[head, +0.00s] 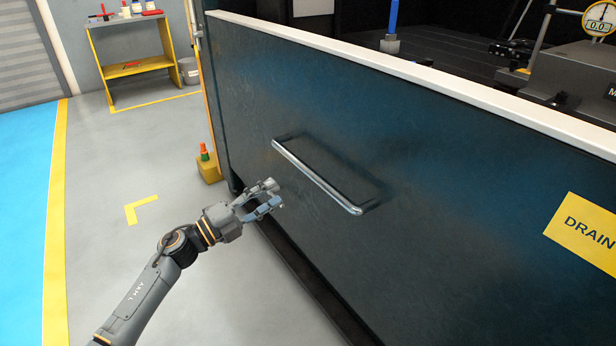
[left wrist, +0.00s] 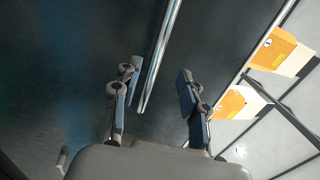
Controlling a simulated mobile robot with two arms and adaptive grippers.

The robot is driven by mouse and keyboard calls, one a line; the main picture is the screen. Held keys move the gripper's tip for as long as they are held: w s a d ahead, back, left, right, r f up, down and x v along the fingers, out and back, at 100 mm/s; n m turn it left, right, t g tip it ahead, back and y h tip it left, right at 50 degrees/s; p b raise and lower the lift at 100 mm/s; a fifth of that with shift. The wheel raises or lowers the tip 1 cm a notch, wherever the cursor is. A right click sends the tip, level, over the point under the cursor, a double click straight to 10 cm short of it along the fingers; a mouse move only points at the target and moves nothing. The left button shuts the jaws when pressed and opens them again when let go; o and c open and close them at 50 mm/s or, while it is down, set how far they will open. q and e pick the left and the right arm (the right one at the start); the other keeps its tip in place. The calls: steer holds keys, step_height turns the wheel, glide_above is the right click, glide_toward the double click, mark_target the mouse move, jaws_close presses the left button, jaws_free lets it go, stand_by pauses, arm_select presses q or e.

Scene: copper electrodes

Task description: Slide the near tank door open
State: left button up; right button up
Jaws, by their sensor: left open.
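The near tank door (head: 430,220) is a large dark blue-grey panel with a pale top edge. A chrome bar handle (head: 318,178) is fixed to its middle. My left gripper (head: 277,193) is open and empty, just left of and below the handle's left end in the head view. In the left wrist view, the handle bar (left wrist: 160,50) runs down from the top, and its end shows between the two spread fingers of my left gripper (left wrist: 158,92). I cannot tell the exact gap to the bar. My right gripper is not in view.
A yellow drain sign (head: 588,232) is on the door's right. A yellow bench (head: 137,65) and a bucket (head: 188,70) stand farther back. The grey floor at left is clear.

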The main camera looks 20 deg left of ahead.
mark_target(309, 173)
arm_select(q)
steer(key=shift+b+x, duration=0.35)
steer(key=shift+x, duration=5.4)
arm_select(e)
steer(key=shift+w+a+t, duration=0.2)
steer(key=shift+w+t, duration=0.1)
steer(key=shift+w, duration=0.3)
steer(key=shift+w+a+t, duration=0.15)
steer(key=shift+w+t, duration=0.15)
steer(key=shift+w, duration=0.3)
arm_select(q)
steer(key=shift+c, duration=0.5)
jaws_close()
